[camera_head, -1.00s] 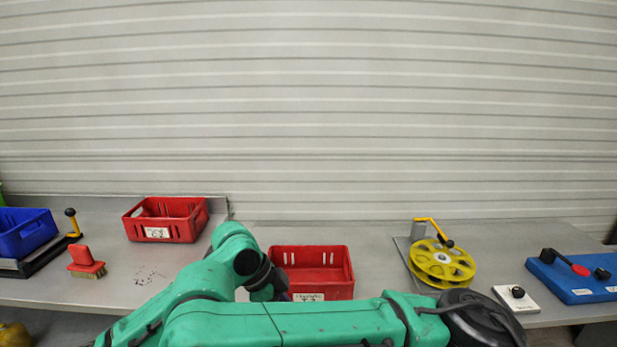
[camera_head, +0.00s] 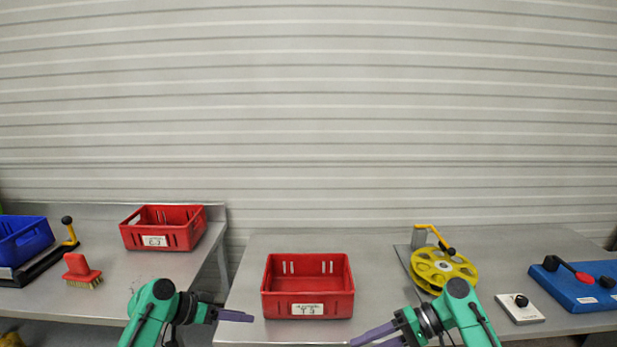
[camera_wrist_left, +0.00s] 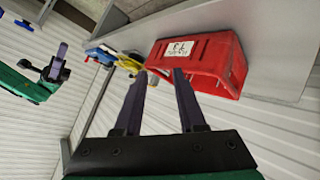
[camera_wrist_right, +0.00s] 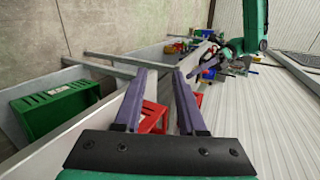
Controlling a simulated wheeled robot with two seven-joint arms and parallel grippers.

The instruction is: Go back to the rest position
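My left gripper (camera_head: 236,316) is in front of the table gap in the head view, pointing right. Its two purple fingers stand apart with nothing between them in the left wrist view (camera_wrist_left: 165,82). My right gripper (camera_head: 372,336) is at the front edge of the middle table, pointing left. Its fingers are apart and empty in the right wrist view (camera_wrist_right: 163,75). The red crate marked T3 (camera_head: 308,309) stands on the middle table between and beyond the two grippers, and its visible inside looks empty. It also shows in the left wrist view (camera_wrist_left: 215,62).
A second red crate (camera_head: 163,241), a red brush (camera_head: 80,268) and a blue crate (camera_head: 24,240) stand on the left table. A yellow reel (camera_head: 443,267), a white block (camera_head: 520,309) and a blue board (camera_head: 575,291) are at right. The right wrist view shows a green crate (camera_wrist_right: 55,108).

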